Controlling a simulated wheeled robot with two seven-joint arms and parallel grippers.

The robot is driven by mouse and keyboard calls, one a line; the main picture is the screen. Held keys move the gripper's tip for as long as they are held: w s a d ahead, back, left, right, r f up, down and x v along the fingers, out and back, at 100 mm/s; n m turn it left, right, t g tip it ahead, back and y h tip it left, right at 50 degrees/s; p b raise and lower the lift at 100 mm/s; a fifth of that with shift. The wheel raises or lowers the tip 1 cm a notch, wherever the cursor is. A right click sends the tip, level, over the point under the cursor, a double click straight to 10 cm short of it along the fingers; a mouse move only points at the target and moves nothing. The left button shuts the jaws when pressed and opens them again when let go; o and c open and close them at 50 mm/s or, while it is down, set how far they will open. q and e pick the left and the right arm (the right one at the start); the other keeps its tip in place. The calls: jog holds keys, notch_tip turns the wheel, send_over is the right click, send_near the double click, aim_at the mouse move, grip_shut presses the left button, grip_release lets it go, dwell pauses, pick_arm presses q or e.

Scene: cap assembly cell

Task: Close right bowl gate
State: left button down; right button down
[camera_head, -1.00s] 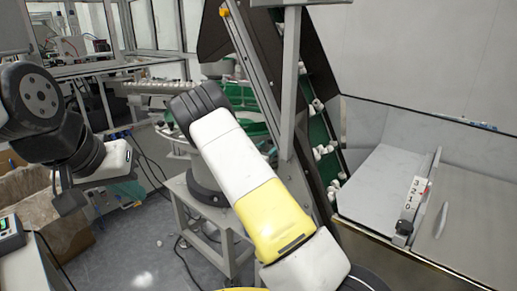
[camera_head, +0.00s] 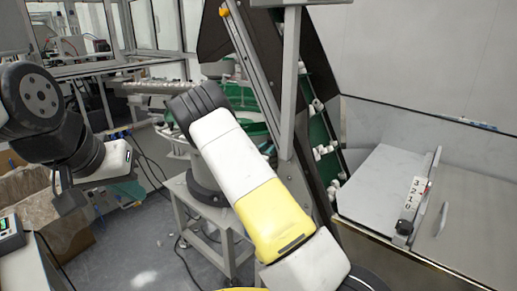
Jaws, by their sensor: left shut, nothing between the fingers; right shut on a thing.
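The gate of the right bowl looks to be the upright plate with a 3-2-1-0 scale (camera_head: 412,199) on the grey hopper at the right. A small pale handle (camera_head: 443,219) stands beside it, and a dark knob sits at its lower end. I cannot tell exactly how far the gate is open. My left gripper (camera_head: 121,160) is at the far left, at the end of a black and white wrist. It is shut and empty, well away from the gate. My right gripper is not in view.
A cardboard box (camera_head: 55,215) stands at the lower left. The floor (camera_head: 140,262) between is mostly clear, with cables.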

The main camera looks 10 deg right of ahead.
dwell(0.7)
jog(key=shift+f, duration=1.3)
jog(key=c, duration=1.1)
grip_release()
jog(key=v, duration=0.8)
